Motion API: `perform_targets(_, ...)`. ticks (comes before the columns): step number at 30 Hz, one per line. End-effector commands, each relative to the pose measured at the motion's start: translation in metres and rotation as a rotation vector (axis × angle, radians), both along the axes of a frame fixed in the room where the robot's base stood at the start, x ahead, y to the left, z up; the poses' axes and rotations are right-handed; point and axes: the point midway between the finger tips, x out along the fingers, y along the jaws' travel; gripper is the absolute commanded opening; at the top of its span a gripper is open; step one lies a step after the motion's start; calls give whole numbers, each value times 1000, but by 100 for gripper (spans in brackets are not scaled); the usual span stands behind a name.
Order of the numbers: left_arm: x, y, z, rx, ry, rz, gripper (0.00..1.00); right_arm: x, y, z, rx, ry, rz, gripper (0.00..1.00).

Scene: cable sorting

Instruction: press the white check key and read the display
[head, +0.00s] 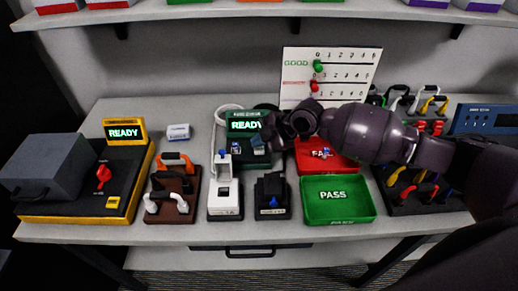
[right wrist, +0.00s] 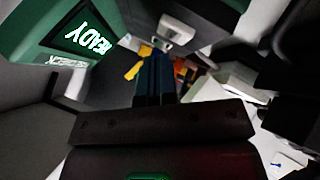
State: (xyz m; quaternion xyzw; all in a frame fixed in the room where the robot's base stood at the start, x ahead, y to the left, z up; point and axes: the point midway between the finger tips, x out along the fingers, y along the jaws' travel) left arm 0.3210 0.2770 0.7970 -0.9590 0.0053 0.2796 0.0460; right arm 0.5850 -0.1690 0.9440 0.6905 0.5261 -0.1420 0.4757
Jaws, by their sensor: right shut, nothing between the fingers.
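The green tester (head: 236,114) stands at the back middle of the table, and its display (head: 246,125) reads READY. The tester's green housing (right wrist: 38,28) also fills the upper left of the right wrist view, with READY lit on it. My right gripper (head: 258,143) is shut and empty, with its blue fingertips low in front of the display. The shut fingers show in the right wrist view (right wrist: 155,75). I cannot make out the white check key; the gripper covers part of the tester's front. My left gripper is not in view.
A white fixture (head: 225,193) and a black fixture (head: 272,187) stand in front of the tester. A red FAIL tray (head: 345,166) and a green PASS tray (head: 340,211) lie to the right. A yellow-edged station (head: 85,207) reading READY and a brown cable rack (head: 180,213) stand left.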

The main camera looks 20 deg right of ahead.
Motion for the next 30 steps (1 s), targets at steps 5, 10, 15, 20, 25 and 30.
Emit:
perform_targets(5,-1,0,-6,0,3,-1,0,0,0,-7,0,1,1,0)
perform_targets(10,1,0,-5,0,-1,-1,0,0,0,-6,0,0,0,0)
perform_targets(15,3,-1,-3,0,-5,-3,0,0,0,-6,0,0,0,0)
perform_targets(20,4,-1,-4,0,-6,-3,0,0,0,-7,0,0,0,0)
perform_targets(25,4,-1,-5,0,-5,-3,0,0,0,-9,0,0,0,0)
perform_targets(30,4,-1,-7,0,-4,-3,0,0,0,-11,0,0,0,0)
